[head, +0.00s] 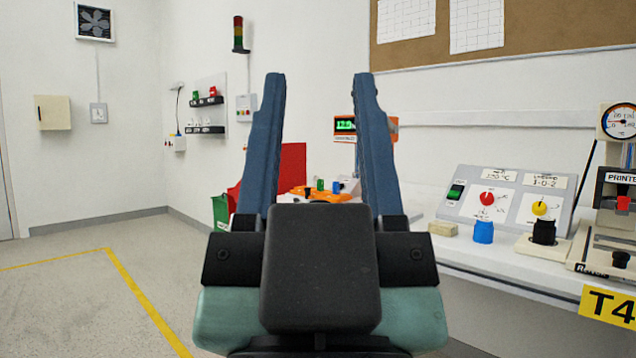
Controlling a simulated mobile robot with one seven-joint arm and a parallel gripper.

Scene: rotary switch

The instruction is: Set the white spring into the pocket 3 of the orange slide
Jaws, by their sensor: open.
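My gripper (320,82) fills the middle of the head view, its two blue-grey fingers pointing up and wide apart. It is open, with nothing between the fingers. Beyond it, seen between the fingers, an orange piece (325,197) lies low on the bench; it may be the orange slide, but its pockets cannot be made out and my gripper hides part of it. Small green (320,185) and blue (336,187) pieces stand at it. I cannot pick out the white spring.
To the right, the white bench holds a control panel (510,200) with red and yellow knobs, a blue knob (483,232), a black knob (543,232) and a printer device (615,215). A red panel (292,165) and green box (220,212) stand behind my gripper. Floor at left is clear.

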